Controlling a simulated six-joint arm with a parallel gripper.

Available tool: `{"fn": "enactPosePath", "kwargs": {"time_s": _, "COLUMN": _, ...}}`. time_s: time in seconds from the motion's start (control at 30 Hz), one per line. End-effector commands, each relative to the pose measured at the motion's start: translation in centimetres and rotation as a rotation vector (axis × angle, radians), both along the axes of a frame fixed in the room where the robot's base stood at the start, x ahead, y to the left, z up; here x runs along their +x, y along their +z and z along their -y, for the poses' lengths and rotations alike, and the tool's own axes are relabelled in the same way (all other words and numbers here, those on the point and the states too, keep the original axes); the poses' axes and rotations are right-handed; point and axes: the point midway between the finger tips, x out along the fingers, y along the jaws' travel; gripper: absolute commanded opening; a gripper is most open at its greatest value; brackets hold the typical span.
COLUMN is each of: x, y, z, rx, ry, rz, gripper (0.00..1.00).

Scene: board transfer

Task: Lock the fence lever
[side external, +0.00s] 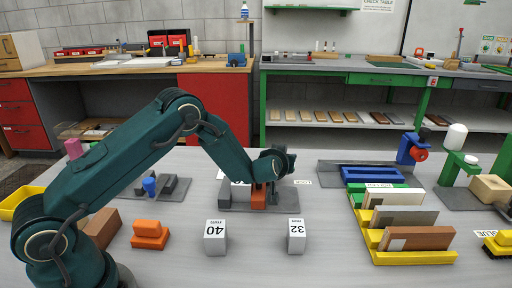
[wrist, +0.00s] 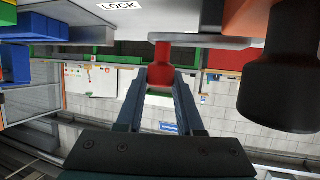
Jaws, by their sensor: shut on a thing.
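My gripper (wrist: 160,75) reaches toward the fence fixture. In the wrist view its two fingers close on a red knob (wrist: 160,72), which I take as the end of the fence lever. A label reading LOCK (wrist: 119,5) is above and left of the knob there. In the side view my gripper (side external: 284,164) is over the grey fixture plate (side external: 285,202), close to an orange-red block (side external: 258,198). The LOCK label (side external: 302,183) lies right of it on the plate. The lever is hidden in the side view, so its angle cannot be told.
A large dark cylinder (wrist: 282,82) is close on the right in the wrist view. Blocks marked 40 (side external: 215,237) and 32 (side external: 296,235) stand in front of the plate. A yellow rack (side external: 415,258) with boards is to the right. Orange blocks (side external: 150,234) lie left.

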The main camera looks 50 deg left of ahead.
Motion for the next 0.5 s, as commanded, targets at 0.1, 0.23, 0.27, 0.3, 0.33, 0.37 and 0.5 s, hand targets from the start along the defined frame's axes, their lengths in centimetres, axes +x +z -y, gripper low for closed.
{"fn": "enactPosePath", "kwargs": {"time_s": 0.1, "x": -0.04, "y": 0.26, "z": -0.02, "rx": 0.0, "ry": -0.009, "rz": 0.007, "gripper": 0.0}}
{"fn": "enactPosePath", "kwargs": {"time_s": 0.23, "x": -0.06, "y": 0.23, "z": 0.02, "rx": -0.001, "ry": -0.01, "rz": 0.006, "gripper": 0.0}}
{"fn": "enactPosePath", "kwargs": {"time_s": 0.27, "x": -0.06, "y": 0.23, "z": 0.02, "rx": -0.001, "ry": -0.01, "rz": 0.006, "gripper": 0.0}}
{"fn": "enactPosePath", "kwargs": {"time_s": 0.3, "x": -0.06, "y": 0.23, "z": 0.02, "rx": -0.001, "ry": -0.01, "rz": 0.006, "gripper": 0.0}}
{"fn": "enactPosePath", "kwargs": {"time_s": 0.33, "x": -0.07, "y": 0.22, "z": 0.03, "rx": 0.0, "ry": -0.011, "rz": 0.006, "gripper": 0.0}}
{"fn": "enactPosePath", "kwargs": {"time_s": 0.37, "x": -0.07, "y": 0.22, "z": 0.03, "rx": 0.0, "ry": -0.011, "rz": 0.006, "gripper": 0.0}}
{"fn": "enactPosePath", "kwargs": {"time_s": 0.5, "x": -0.08, "y": 0.17, "z": 0.05, "rx": -0.001, "ry": -0.011, "rz": 0.004, "gripper": 0.66}}
